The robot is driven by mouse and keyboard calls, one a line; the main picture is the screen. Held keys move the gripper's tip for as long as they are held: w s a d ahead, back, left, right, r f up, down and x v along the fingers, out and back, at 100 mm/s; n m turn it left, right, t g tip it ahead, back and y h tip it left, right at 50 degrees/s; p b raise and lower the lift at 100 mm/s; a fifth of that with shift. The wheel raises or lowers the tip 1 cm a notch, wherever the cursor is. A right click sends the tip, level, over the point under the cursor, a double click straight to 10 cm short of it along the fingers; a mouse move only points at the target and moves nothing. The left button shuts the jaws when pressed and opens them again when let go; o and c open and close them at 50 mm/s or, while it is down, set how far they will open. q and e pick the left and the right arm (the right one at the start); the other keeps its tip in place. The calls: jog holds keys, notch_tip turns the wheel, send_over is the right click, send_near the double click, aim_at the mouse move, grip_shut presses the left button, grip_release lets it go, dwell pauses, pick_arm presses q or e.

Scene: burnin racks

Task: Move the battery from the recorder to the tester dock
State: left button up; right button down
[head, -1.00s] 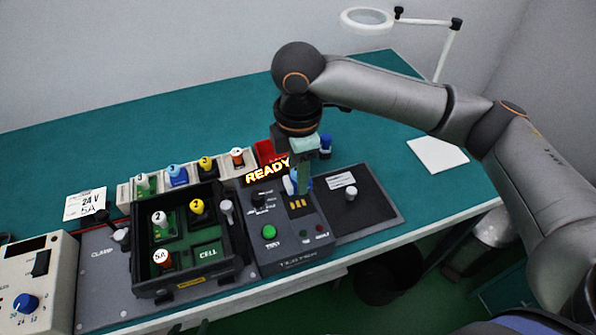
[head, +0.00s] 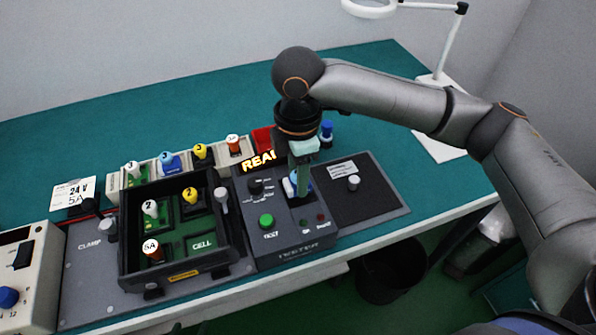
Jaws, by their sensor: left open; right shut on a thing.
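My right gripper (head: 302,182) is shut on the battery, a blue and white piece (head: 290,186) mostly hidden by the fingers. It is at the dock of the grey tester (head: 290,258), low over the spot between the lit display and the small lamps. I cannot tell whether the battery is fully seated. The recorder (head: 183,281), a black open case, stands left of the tester, and its green CELL bay (head: 202,243) looks empty. My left gripper is not in view.
Behind the recorder stands a row of holders with numbered plugs (head: 200,152) and a red bin (head: 262,138). A dark pad with a white knob (head: 353,183) lies right of the tester. A blue-topped piece (head: 326,130) stands behind my gripper. The back of the teal table (head: 190,98) is clear.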

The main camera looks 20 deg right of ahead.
jog(key=p, duration=0.2)
jog(key=shift+p, duration=0.4)
dwell(1.7)
jog(key=shift+f+p, duration=0.35)
jog(key=shift+p, duration=0.1)
dwell(0.8)
jog(key=shift+f+p, duration=0.1)
jog(key=shift+p, duration=0.5)
dwell(0.3)
dwell(0.4)
jog(key=shift+c, duration=1.8)
grip_release()
jog(key=shift+r+p, duration=1.2)
jog(key=shift+r, duration=1.25)
jog(key=shift+r, duration=0.15)
